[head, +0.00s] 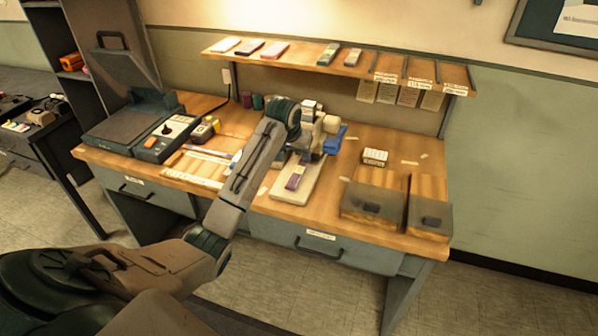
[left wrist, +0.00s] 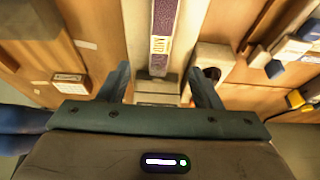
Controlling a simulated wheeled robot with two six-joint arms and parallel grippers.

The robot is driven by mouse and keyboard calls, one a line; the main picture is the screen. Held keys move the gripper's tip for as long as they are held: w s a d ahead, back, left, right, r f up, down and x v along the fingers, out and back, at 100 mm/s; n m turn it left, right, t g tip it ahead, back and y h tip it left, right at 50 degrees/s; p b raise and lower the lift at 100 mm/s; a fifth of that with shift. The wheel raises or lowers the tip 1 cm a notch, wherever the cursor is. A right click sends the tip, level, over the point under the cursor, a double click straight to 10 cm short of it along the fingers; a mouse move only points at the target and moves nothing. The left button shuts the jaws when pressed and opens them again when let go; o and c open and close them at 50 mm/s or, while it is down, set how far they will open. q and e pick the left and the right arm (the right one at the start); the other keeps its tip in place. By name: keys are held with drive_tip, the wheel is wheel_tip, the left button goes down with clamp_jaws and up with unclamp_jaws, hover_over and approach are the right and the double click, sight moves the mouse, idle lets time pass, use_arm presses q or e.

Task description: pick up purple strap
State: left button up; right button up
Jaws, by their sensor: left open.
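The purple strap (head: 295,179) lies on a pale cream board (head: 284,195) at the front middle of the desk. In the left wrist view the strap (left wrist: 157,71) is a narrow purple strip with a gold-lettered label, running up out of the top of the picture. My left gripper (left wrist: 160,88) is open, with one finger to each side of the strap's line and the near end of the strap between and beyond the fingertips. In the head view the left gripper (head: 304,156) is small and partly hidden among pale parts behind the strap. My right gripper is not in view.
A blue object (head: 335,139) stands right of my left gripper. A small white labelled box (head: 375,157) and dark-edged trays (head: 372,203) are farther right. A shelf (head: 340,67) with several strips overhangs the desk's back. A lidded device (head: 130,125) stands at the left.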

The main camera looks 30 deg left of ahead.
sight(299, 171)
use_arm(q)
drive_tip(key=x, duration=0.3)
drive_tip(key=shift+w+f, duration=0.1)
drive_tip(key=shift+f, duration=0.15)
drive_tip(key=shift+w+a+f+p, duration=0.1)
drive_tip(key=shift+w+f+p, duration=0.05)
drive_tip(key=shift+f+p, duration=0.4)
drive_tip(key=x, duration=0.4)
drive_tip(key=shift+f+p, duration=0.2)
drive_tip(key=shift+p, duration=0.2)
drive_tip(key=c, duration=1.1)
